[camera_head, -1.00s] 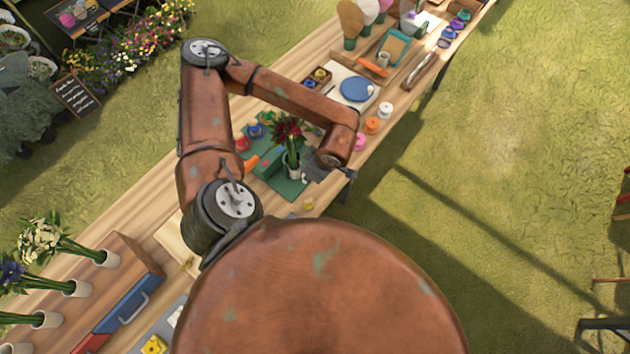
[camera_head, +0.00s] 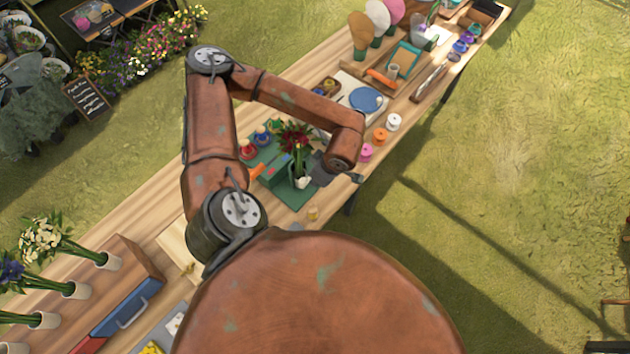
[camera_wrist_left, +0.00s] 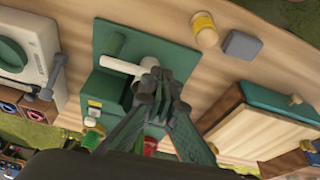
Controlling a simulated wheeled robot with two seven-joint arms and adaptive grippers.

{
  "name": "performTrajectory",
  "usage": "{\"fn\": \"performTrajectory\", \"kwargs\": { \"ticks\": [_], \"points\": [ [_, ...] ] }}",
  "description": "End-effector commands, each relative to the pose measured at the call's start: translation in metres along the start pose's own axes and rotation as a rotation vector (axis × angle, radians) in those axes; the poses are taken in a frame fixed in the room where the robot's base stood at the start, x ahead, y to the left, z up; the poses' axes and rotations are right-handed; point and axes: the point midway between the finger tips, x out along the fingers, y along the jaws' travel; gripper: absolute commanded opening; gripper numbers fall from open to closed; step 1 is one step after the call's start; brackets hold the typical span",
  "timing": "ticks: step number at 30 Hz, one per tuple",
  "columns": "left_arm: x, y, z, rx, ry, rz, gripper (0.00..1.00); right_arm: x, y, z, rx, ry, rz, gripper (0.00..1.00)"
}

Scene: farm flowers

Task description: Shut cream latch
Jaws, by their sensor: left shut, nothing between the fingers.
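I take this bar for the cream latch, but cannot be sure. My left gripper (camera_wrist_left: 157,78) is shut and empty, its tips at the bar's right end; I cannot tell whether they touch. A green box (camera_wrist_left: 103,92) adjoins the plate. My right gripper is out of view.
A yellow spool (camera_wrist_left: 205,30) and a grey block (camera_wrist_left: 243,45) lie near the plate. A wooden box (camera_wrist_left: 250,125) is at the right of the wrist view.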

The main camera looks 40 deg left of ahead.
Motion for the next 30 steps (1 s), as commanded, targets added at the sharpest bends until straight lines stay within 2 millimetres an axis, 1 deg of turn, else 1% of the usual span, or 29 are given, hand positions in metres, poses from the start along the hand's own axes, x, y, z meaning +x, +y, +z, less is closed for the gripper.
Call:
{"fn": "performTrajectory", "kwargs": {
  "ticks": [5, 8, 11, 12, 18, 21, 25, 30],
  "points": [
    [-0.002, -0.001, 0.005, 0.002, -0.002, 0.0, 0.0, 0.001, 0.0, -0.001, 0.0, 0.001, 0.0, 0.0],
    [-0.007, -0.004, 0.016, 0.003, -0.004, 0.0, 0.0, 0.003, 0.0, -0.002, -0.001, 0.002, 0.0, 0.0],
    [-0.015, -0.008, 0.033, 0.003, -0.006, 0.0, 0.0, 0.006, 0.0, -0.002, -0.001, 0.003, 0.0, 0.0],
    [-0.022, -0.009, 0.036, -0.002, -0.004, 0.002, 0.0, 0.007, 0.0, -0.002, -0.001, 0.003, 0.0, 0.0],
    [-0.07, -0.011, 0.032, -0.004, -0.002, 0.003, 0.0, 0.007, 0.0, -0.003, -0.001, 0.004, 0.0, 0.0],
    [-0.088, -0.013, 0.032, -0.004, -0.002, 0.003, 0.0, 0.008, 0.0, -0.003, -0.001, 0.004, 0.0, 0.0],
    [-0.106, -0.014, 0.032, -0.005, -0.001, 0.001, 0.0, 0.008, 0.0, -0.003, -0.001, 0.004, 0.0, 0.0],
    [-0.116, -0.015, 0.031, -0.006, -0.001, -0.001, 0.0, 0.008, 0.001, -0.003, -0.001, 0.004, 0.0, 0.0]
  ]
}}
